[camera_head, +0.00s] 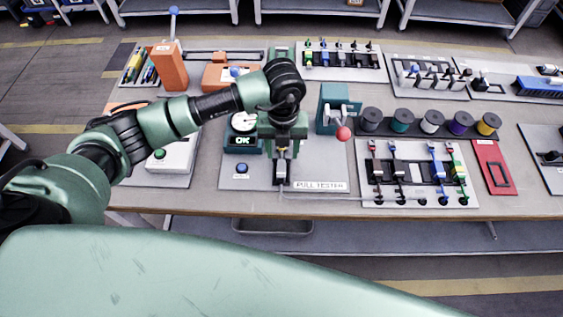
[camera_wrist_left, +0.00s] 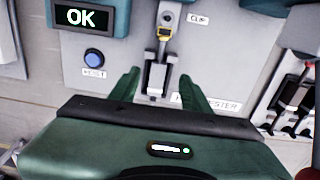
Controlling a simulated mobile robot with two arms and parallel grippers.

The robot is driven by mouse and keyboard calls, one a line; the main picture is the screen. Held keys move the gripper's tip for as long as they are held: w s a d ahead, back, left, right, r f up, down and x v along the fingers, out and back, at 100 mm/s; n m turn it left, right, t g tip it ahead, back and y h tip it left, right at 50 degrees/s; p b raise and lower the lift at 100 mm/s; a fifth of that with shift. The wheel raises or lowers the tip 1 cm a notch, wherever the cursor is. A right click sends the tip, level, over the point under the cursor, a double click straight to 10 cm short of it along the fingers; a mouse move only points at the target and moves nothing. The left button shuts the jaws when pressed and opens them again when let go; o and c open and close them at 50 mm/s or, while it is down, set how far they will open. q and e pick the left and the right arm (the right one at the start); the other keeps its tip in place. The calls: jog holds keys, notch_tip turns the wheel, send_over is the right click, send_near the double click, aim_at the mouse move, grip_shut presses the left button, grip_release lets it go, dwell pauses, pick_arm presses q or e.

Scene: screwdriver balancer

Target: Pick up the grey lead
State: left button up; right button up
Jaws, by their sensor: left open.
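A lead with a grey connector body (camera_head: 282,172) sits upright at the pull tester's clip, on the grey pull tester plate (camera_head: 245,184). A thin grey cable seems to run from its lower end to the right. In the left wrist view the grey lead (camera_wrist_left: 157,78) shows below the clip, with a yellow band above it. My left gripper (camera_wrist_left: 160,84) is open, with one green finger on each side of the connector; contact cannot be told. In the head view my left gripper (camera_head: 283,150) hangs over the tester and hides part of it. My right gripper is out of view.
The tester display (camera_head: 242,140) reads OK. A lever with a red knob (camera_head: 343,133) stands right of my gripper. A rack (camera_head: 370,196) of several coloured leads lies farther right, below several wire spools (camera_head: 432,121). A red tray (camera_head: 493,167) is beside it.

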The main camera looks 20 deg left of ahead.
aim_at(281, 163)
pick_arm(q)
jog(key=f, duration=0.1)
jog(key=f+p, duration=0.1)
jog(key=f, duration=0.1)
jog(key=shift+s+a+f, duration=0.1)
jog(key=shift+s+f, duration=0.2)
jog(key=shift+f, duration=0.1)
jog(key=shift+f+p, duration=0.3)
jog(key=shift+f, duration=0.25)
grip_shut()
jog(key=shift+w+r, duration=0.1)
jog(key=shift+r, duration=0.1)
